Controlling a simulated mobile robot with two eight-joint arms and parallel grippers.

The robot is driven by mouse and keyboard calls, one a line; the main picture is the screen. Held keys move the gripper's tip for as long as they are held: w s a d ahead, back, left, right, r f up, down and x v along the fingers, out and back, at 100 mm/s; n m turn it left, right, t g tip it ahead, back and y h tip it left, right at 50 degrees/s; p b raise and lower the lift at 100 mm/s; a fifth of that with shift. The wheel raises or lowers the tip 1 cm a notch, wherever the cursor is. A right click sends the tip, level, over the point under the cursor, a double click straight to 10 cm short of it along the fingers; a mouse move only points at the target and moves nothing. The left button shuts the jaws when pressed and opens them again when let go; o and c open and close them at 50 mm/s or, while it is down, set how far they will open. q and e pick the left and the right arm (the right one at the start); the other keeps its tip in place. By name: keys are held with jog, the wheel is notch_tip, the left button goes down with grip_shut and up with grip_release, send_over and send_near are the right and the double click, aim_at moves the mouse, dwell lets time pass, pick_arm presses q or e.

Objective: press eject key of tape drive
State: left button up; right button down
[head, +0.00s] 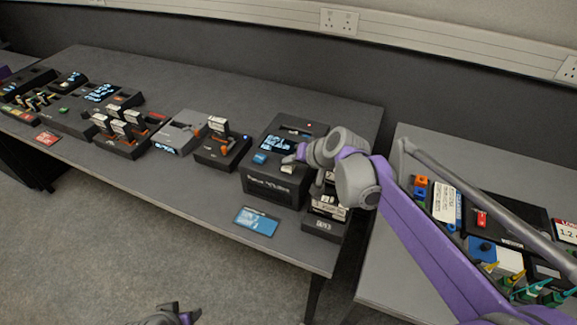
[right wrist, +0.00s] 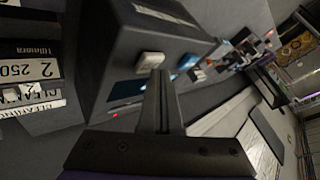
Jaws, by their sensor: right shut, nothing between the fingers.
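The tape drive (head: 271,187) is a dark box near the right end of the long table, with a lit screen (head: 277,143), a blue key (head: 260,158) and a white key (head: 287,169) on its sloped top. Which key is eject cannot be read. My right gripper (head: 291,159) is shut and empty, its tips close to the white key. In the right wrist view the shut fingers (right wrist: 158,78) point at the white key (right wrist: 150,60); contact is unclear. The blue key (right wrist: 187,61) lies just beyond. My left gripper (head: 178,312) shows partly at the bottom edge.
Labelled cartridges (head: 328,207) are stacked right of the drive, under my right arm. A blue card (head: 257,221) lies in front. A black unit with an orange lever (head: 222,150) stands to the left. A second table (head: 385,275) with small parts stands right, across a gap.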

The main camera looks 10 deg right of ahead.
aim_at(291, 169)
jog(key=shift+f, duration=0.45)
dwell(0.3)
jog(key=shift+r, duration=0.15)
jog(key=shift+r+p, duration=0.55)
jog(key=shift+r, duration=0.25)
jog(key=shift+r+p, duration=1.75)
jog(key=shift+r, duration=0.8)
jog(key=shift+f, duration=0.1)
